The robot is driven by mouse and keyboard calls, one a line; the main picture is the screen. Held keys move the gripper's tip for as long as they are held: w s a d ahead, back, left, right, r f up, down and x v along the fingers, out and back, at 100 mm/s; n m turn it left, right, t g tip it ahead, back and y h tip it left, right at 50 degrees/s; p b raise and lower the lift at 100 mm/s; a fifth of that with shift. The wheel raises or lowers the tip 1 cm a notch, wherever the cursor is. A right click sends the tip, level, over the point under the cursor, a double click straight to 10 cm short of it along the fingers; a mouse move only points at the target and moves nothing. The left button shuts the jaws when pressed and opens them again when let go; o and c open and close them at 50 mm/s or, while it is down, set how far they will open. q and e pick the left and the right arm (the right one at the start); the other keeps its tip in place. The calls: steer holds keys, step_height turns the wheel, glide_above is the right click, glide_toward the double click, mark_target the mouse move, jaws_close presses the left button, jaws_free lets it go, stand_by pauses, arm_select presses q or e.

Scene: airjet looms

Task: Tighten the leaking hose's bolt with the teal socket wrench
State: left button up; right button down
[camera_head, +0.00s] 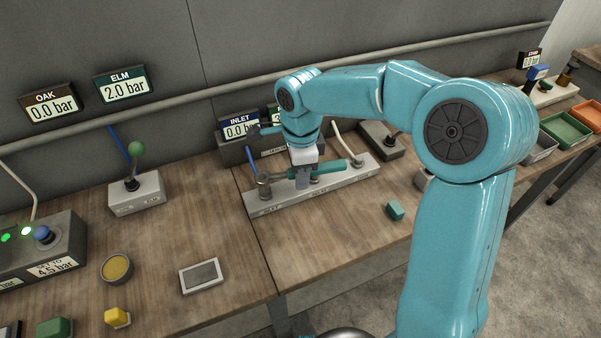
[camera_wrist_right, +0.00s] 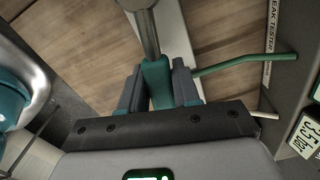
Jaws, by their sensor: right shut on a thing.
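My right gripper (camera_head: 302,182) is shut on the teal handle of the socket wrench (camera_head: 330,169), above the pale manifold plate (camera_head: 360,173). In the right wrist view the wrench handle (camera_wrist_right: 157,82) sits between the two fingers, and its metal shaft runs away toward the top. In the head view the wrench's metal head is at the plate's left fitting (camera_head: 264,190), near the blue hose (camera_head: 250,160); I cannot tell whether it is seated on a bolt. A pale hose (camera_head: 338,143) rises from the plate's right end. The middle fitting is partly hidden by my gripper. My left gripper is not in view.
The inlet gauge (camera_head: 239,128) reads 0.0 bar; the gauge beside it is mostly covered by my arm. A teal block (camera_head: 395,211) lies in front of the plate. A grey valve box (camera_head: 137,193) stands to the left. The bench front (camera_head: 310,245) is clear.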

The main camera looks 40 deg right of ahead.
steer(key=shift+s, duration=0.25)
steer(key=shift+a+f+m+b, duration=0.1)
steer(key=shift+a+m+b, duration=0.1)
steer(key=shift+m+b, duration=0.25)
steer(key=shift+s, duration=0.1)
steer(key=shift+r, duration=0.2)
steer(key=shift+r, duration=0.15)
steer(key=shift+r+p, duration=0.3)
steer(key=shift+p, duration=0.15)
step_height(320, 180, up, 5)
steer(key=p, duration=0.4)
steer(key=shift+r, duration=0.1)
